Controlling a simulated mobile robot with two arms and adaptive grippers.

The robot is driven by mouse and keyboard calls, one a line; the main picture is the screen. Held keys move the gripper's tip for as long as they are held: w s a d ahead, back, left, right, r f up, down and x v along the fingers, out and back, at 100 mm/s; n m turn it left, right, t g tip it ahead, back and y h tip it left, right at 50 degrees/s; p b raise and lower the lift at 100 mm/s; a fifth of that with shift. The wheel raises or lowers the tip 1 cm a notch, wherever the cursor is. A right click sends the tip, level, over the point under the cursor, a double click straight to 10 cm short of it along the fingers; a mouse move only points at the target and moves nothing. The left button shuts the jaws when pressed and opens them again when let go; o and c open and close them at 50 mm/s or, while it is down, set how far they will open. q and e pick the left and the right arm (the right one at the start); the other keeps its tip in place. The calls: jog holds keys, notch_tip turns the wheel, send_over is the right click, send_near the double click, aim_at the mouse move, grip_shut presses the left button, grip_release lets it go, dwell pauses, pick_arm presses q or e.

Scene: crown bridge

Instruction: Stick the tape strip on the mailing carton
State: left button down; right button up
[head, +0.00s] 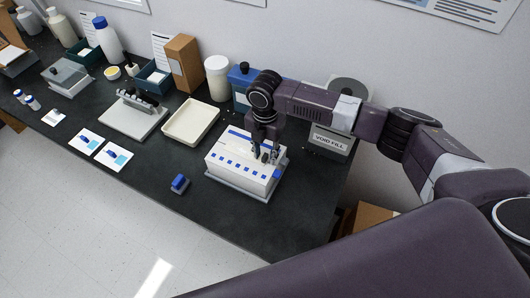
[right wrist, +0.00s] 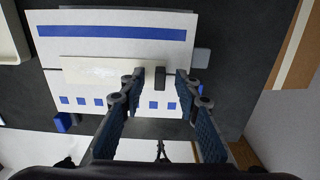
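The mailing carton (head: 243,168) is a white box on a grey base near the table's front edge. Its top has a blue stripe and a row of blue squares. It also fills the upper right wrist view (right wrist: 120,45). A pale beige strip, seemingly the tape strip (right wrist: 95,71), lies along the middle seam of the carton top. A small dark block (right wrist: 160,78) stands to its right; whether they are joined I cannot tell. My right gripper (right wrist: 160,84) is open over the carton, its fingertips either side of the block with gaps. My left gripper is not in view.
A small blue object (head: 180,184) lies left of the carton. A cream tray (head: 191,122) and a grey plate with a fixture (head: 133,117) stand further left. A grey bin labelled void fill (head: 331,139) is behind right. The table's front edge is close to the carton.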

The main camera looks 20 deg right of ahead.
notch_tip(320, 180, up, 12)
dwell(0.6)
